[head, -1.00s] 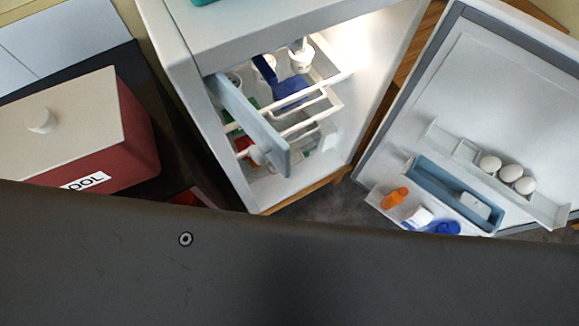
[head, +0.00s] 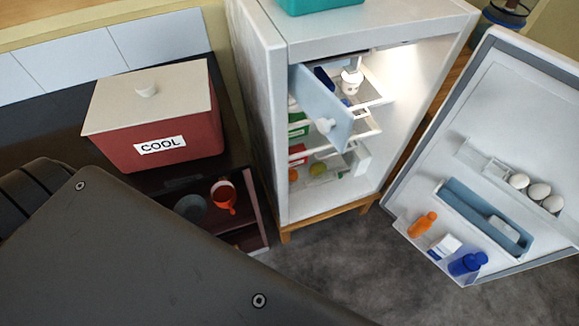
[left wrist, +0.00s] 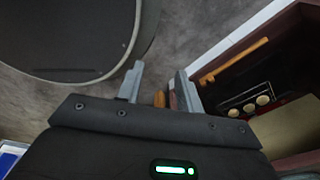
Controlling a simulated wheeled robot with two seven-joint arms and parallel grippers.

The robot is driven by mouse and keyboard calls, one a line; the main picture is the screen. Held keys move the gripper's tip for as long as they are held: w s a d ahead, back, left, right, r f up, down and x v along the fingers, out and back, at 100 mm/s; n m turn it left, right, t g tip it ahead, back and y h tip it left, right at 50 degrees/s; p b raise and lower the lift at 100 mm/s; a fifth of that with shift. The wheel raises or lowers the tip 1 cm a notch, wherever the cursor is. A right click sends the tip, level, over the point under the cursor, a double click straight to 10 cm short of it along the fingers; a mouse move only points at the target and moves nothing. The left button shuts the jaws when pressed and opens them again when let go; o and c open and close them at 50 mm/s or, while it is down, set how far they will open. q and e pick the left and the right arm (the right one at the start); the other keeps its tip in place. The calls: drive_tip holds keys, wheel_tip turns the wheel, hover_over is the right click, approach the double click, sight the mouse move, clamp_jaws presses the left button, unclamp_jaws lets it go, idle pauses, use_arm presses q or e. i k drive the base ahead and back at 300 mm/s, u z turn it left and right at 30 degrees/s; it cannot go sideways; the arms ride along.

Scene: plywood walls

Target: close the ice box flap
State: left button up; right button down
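The ice box flap (head: 318,100) is a light blue panel with a small white knob (head: 325,125). It sits in the upper part of the white fridge (head: 265,120) and stands swung open, sticking out of the fridge front. Behind it, a white cup (head: 351,82) and dark blue items show partly. My left gripper (left wrist: 161,86) shows in the left wrist view with its two grey fingers apart, over the grey floor, away from the flap. The left gripper is not visible in the head view. My right gripper is in neither view.
The fridge door (head: 500,130) is wide open at the right, holding eggs and bottles. A red COOL box (head: 158,120) stands on a dark cabinet at the left. Bare floor (head: 350,245) lies before the fridge. A dark cabinet (left wrist: 275,70) shows right of the left gripper.

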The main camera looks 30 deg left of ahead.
sight(332, 118)
drive_tip(key=k, duration=1.1)
drive_tip(key=u, duration=1.6)
